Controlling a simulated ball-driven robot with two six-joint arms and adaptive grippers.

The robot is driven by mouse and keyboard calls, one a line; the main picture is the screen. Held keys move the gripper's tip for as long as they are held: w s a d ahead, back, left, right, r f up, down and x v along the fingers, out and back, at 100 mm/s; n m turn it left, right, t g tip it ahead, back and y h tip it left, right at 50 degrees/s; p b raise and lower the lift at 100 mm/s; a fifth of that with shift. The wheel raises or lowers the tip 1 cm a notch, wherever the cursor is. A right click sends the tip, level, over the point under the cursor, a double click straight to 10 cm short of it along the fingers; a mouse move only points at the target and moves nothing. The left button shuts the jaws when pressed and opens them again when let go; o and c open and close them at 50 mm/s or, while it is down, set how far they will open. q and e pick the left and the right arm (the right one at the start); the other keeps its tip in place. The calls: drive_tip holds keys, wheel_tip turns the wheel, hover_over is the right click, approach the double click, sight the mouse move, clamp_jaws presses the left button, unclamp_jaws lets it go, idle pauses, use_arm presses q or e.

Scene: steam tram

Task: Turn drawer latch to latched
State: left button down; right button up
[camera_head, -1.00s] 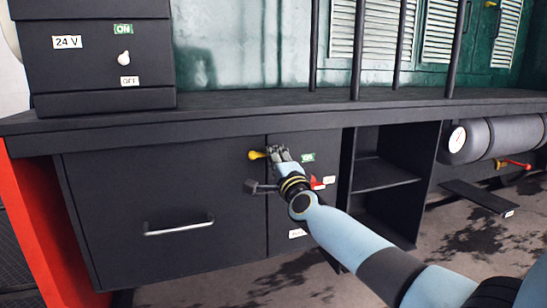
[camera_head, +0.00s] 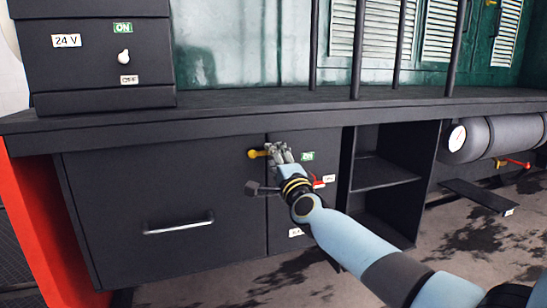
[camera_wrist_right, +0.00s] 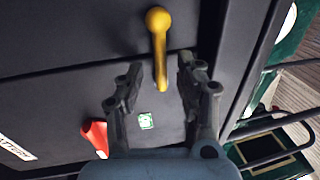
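The yellow drawer latch (camera_head: 257,154) is on the dark front beside the big drawer (camera_head: 150,190), near its upper right corner. In the right wrist view the latch (camera_wrist_right: 158,40) has a round knob and a straight lever. My right gripper (camera_head: 278,151) is at the latch's right end. In the right wrist view my right gripper (camera_wrist_right: 161,70) is open, with the lever's end between its two fingers. Visible gaps separate both fingers from the lever. My left gripper is not in view.
A red handle (camera_head: 317,183) sits on the narrow panel, just right of my wrist; it also shows in the wrist view (camera_wrist_right: 96,136). The worktop (camera_head: 230,103) overhangs above. Open shelves (camera_head: 380,174) and a grey cylinder (camera_head: 495,137) are to the right.

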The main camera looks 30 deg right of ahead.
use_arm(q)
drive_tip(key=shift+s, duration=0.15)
use_arm(e)
drive_tip(key=v, duration=1.1)
